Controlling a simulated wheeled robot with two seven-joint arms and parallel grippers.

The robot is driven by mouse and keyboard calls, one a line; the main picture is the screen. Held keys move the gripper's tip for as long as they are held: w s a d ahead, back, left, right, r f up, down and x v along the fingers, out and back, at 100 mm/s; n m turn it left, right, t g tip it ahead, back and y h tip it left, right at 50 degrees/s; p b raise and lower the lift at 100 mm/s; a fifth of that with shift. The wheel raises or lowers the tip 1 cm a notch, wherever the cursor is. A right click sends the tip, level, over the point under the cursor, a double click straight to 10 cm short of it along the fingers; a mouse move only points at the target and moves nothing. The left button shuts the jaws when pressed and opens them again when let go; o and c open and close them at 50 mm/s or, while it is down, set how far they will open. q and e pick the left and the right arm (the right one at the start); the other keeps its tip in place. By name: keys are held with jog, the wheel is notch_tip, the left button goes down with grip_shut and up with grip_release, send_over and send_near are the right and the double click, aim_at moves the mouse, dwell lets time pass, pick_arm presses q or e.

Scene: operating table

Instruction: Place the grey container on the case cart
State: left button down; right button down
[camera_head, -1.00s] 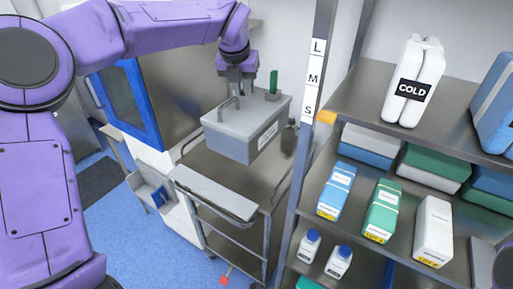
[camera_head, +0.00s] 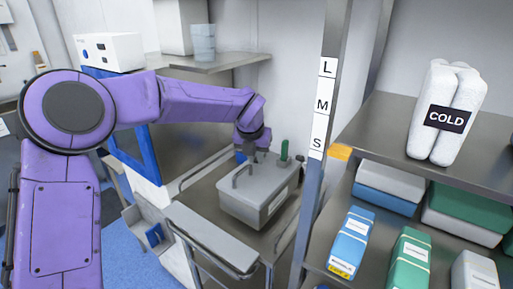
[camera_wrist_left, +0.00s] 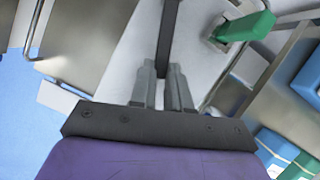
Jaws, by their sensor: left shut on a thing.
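The grey container (camera_head: 258,193) is a lidded box with a white label on its front, handles on its lid and a green upright piece at its right end. It is over the top of the metal case cart (camera_head: 200,200); I cannot tell whether its base touches the surface. My left gripper (camera_head: 256,160) is above the lid, shut on a handle of the container. In the left wrist view the fingers (camera_wrist_left: 163,85) close on a dark bar above the pale lid (camera_wrist_left: 205,60). My right gripper is not in view.
A blue-framed cabinet (camera_head: 135,130) stands behind on the left.

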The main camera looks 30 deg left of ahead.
pick_arm(q)
jog(key=shift+s+x, duration=0.2)
jog(key=shift+x, duration=1)
jog(key=c, duration=1.1)
grip_release()
jog(key=shift+s+d+f, duration=0.2)
jog(key=shift+s, duration=0.05)
jog(key=shift+r, duration=0.1)
jog(key=b+v, duration=0.1)
jog(key=v, duration=1.1)
